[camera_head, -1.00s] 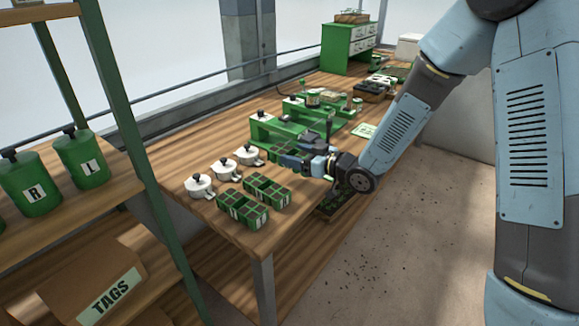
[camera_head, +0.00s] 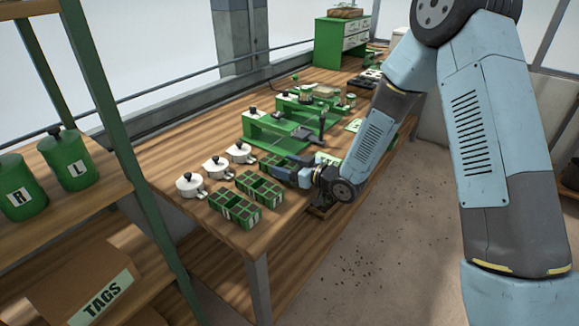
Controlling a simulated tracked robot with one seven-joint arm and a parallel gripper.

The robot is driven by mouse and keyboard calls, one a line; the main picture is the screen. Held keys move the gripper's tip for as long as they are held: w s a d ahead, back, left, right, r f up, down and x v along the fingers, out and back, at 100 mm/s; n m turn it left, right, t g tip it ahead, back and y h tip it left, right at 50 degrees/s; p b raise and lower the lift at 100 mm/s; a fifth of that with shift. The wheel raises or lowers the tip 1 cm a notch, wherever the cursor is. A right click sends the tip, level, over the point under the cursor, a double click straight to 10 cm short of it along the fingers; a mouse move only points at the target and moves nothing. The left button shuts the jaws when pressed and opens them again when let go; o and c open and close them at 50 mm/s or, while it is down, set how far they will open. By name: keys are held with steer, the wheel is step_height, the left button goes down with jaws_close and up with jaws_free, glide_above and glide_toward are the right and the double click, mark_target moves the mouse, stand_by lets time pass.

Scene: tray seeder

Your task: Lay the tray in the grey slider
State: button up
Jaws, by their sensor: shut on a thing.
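My gripper (camera_head: 288,171) is at the table's front edge, shut on a green divided tray (camera_head: 270,161). The gripper covers the tray's right part. I cannot tell whether the tray touches the table. Two more green divided trays, the nearest (camera_head: 235,209) and the middle one (camera_head: 260,186), stand on the table in front and to the left of it. The green seeder (camera_head: 275,133) stands just behind the held tray. I cannot make out the grey slider clearly.
Three white pots with black knobs, one of them here (camera_head: 190,185), stand left of the trays. A second green device (camera_head: 298,106) and a green drawer cabinet (camera_head: 342,45) are farther back. A shelf with green canisters (camera_head: 68,160) is at left.

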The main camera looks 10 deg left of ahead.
steer(key=shift+f, duration=0.1)
steer(key=o, duration=1.2)
steer(key=shift+c, duration=0.2)
steer(key=shift+f, duration=0.1)
steer(key=v, duration=1.4)
